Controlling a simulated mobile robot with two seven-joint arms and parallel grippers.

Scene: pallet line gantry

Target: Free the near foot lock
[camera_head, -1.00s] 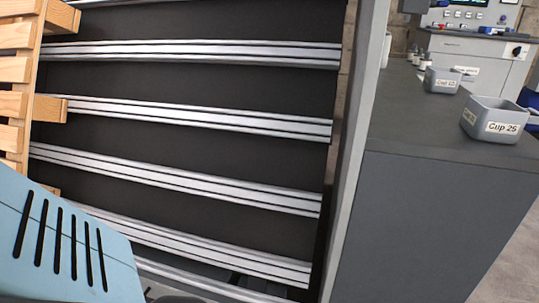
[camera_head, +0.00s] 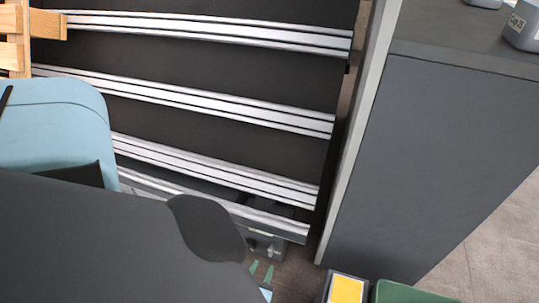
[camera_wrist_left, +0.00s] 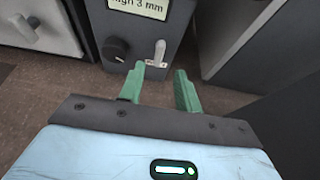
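A dark grey foot unit (camera_head: 265,245) shows under the near end of the slatted frame. In the left wrist view the foot unit (camera_wrist_left: 143,32) carries a "3 mm" label, a round black knob (camera_wrist_left: 115,48) and a small pale lever (camera_wrist_left: 159,50), which points up above a small marked plate. My left gripper (camera_head: 261,270) is in front of the unit. In the left wrist view its green fingers (camera_wrist_left: 160,72) are apart with nothing between them. The lever lies just beyond the tips, in line with the gap; I cannot tell whether they touch. My right gripper is not in view.
Metal rails (camera_head: 220,98) cross the dark frame. A grey cabinet (camera_head: 430,150) stands at the right. A yellow-topped box (camera_head: 346,289) and a green bin (camera_head: 405,294) are at the bottom. A pale box (camera_wrist_left: 35,25) stands left of the unit in the wrist view.

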